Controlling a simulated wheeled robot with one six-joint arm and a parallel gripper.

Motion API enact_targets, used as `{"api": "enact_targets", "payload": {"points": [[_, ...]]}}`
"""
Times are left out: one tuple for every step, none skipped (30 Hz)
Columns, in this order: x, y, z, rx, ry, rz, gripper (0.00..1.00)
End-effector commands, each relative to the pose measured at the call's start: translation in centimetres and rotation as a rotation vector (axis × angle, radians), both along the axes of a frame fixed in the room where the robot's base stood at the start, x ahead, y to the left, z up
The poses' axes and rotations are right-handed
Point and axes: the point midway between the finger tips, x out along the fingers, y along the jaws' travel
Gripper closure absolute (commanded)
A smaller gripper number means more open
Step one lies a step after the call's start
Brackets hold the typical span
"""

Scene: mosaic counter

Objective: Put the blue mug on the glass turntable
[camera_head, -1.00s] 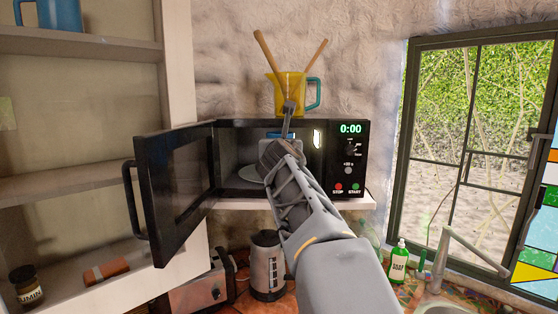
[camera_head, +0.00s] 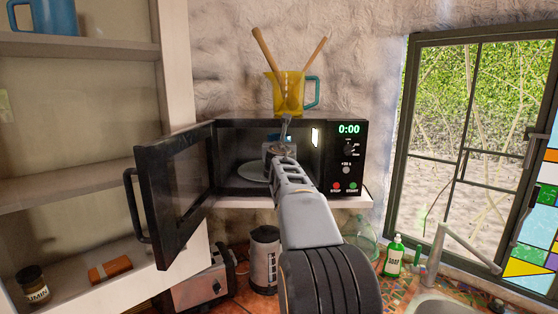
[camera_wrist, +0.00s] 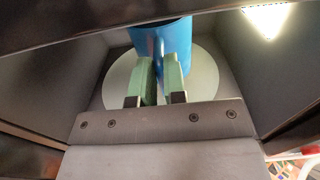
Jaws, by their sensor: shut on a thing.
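The blue mug (camera_wrist: 150,38) is inside the microwave in the wrist view, upright, above or on the glass turntable (camera_wrist: 206,80). I cannot tell whether its base touches the glass. My gripper (camera_wrist: 162,70) has its two green fingers shut on the mug's near side. In the head view my arm and wrist hide nearly all of the mug. The left part of the turntable (camera_head: 252,171) shows as a pale disc on the microwave floor.
The microwave (camera_head: 346,158) stands on a shelf with its door (camera_head: 178,193) swung open to the left. A yellow jug (camera_head: 289,95) with wooden spoons stands on top. A kettle (camera_head: 264,257) and toaster (camera_head: 203,285) stand below.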

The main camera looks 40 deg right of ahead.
Motion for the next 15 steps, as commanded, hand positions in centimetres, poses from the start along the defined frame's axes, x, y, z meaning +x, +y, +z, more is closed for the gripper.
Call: {"api": "enact_targets", "payload": {"points": [[-0.1,0.0,0.1,-0.003,-0.003,0.000,1.00],[-0.1,0.0,0.0,-0.002,-0.003,0.000,1.00],[-0.1,0.0,0.0,-0.002,-0.003,0.000,1.00],[-0.1,0.0,-0.1,-0.002,-0.004,0.000,1.00],[-0.1,0.0,-0.1,-0.002,-0.004,0.000,1.00],[-0.1,0.0,-0.1,-0.003,-0.004,0.000,1.00],[-0.1,0.0,-0.2,-0.002,-0.005,0.000,1.00],[-0.1,0.0,-0.2,-0.002,-0.005,0.000,1.00],[-0.1,0.0,-0.3,-0.002,-0.004,0.000,1.00],[-0.1,0.0,-0.3,-0.002,-0.003,0.000,1.00],[-0.1,0.0,-0.4,-0.002,-0.003,0.000,1.00],[-0.1,0.1,-0.6,-0.002,-0.003,0.000,1.00],[-0.1,0.1,-0.8,-0.003,-0.002,0.001,1.00],[-0.1,0.1,-0.9,-0.003,-0.002,0.002,1.00],[-0.1,0.1,-1.1,-0.003,-0.002,0.003,1.00]]}}
